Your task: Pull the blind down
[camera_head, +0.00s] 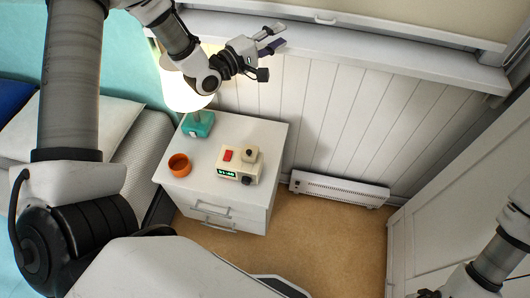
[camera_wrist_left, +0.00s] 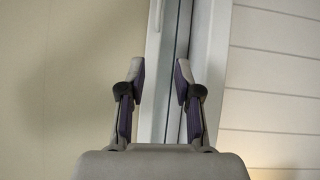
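The beige blind (camera_head: 450,16) hangs over the window at the top of the head view. Its pale bottom bar (camera_head: 385,32) carries a small handle (camera_head: 325,17) and is close above the sill. My left gripper (camera_head: 273,39) is open and empty, near the sill and left of the handle. In the left wrist view the beige blind (camera_wrist_left: 60,70) fills the left side, and my open left gripper (camera_wrist_left: 160,80) has its fingers apart in front of the bar and sill, with nothing between them. Only my right forearm shows clearly at the lower right; its gripper is mostly cut off.
The grey-white sill (camera_head: 400,62) runs below the window over a panelled wall. A white nightstand (camera_head: 240,190) holds a lit lamp (camera_head: 186,92), an orange cup (camera_head: 179,165) and a clock radio (camera_head: 240,165). A heater (camera_head: 338,190) stands by the wall. A bed is at left.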

